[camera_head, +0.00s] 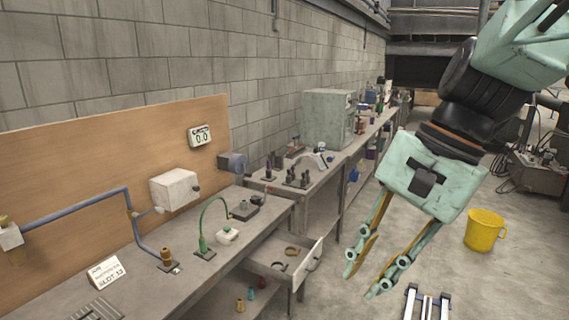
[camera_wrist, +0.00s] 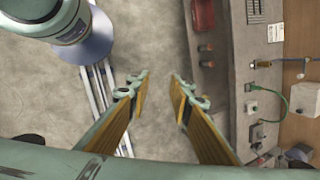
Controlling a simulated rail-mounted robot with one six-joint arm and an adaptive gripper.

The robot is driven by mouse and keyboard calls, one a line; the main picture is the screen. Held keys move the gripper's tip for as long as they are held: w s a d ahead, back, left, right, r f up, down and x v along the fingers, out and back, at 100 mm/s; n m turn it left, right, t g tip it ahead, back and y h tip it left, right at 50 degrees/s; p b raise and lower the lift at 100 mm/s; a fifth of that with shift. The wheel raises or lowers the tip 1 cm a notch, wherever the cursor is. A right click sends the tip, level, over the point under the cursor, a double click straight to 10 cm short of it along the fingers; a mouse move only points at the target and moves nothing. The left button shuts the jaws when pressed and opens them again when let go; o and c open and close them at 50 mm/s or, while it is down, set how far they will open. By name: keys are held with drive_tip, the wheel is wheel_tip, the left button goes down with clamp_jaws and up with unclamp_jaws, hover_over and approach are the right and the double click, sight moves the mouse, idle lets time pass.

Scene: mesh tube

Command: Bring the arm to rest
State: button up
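My gripper (camera_head: 362,278) hangs from my arm at the right of the head view, fingers pointing down and to the left. It is over the floor, to the right of the workbench and apart from it. In the wrist view my gripper (camera_wrist: 158,90) shows its two yellow-lined fingers spread apart. Nothing is between them; bare concrete floor shows in the gap. The arm's upper part is cut off by the frame edge.
A workbench (camera_head: 213,277) runs along the left, with an open drawer (camera_head: 313,262) jutting toward the aisle. A yellow bucket (camera_head: 483,231) stands on the floor at right. A grey cabinet (camera_head: 325,118) stands farther back. The concrete floor beneath the gripper is free.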

drive_tip(key=s+d+r+n+t+h, duration=0.1)
drive_tip(key=s+d+n+h, duration=0.1)
drive_tip(key=s, duration=0.5)
drive_tip(key=s+d+r+n+t+h, duration=0.1)
drive_tip(key=s+d+n+t+h, duration=0.1)
drive_tip(key=s+d+n, duration=0.3)
drive_tip(key=shift+s+r+n, duration=0.2)
drive_tip(key=shift+s+n, duration=0.9)
drive_tip(key=shift+s, duration=0.3)
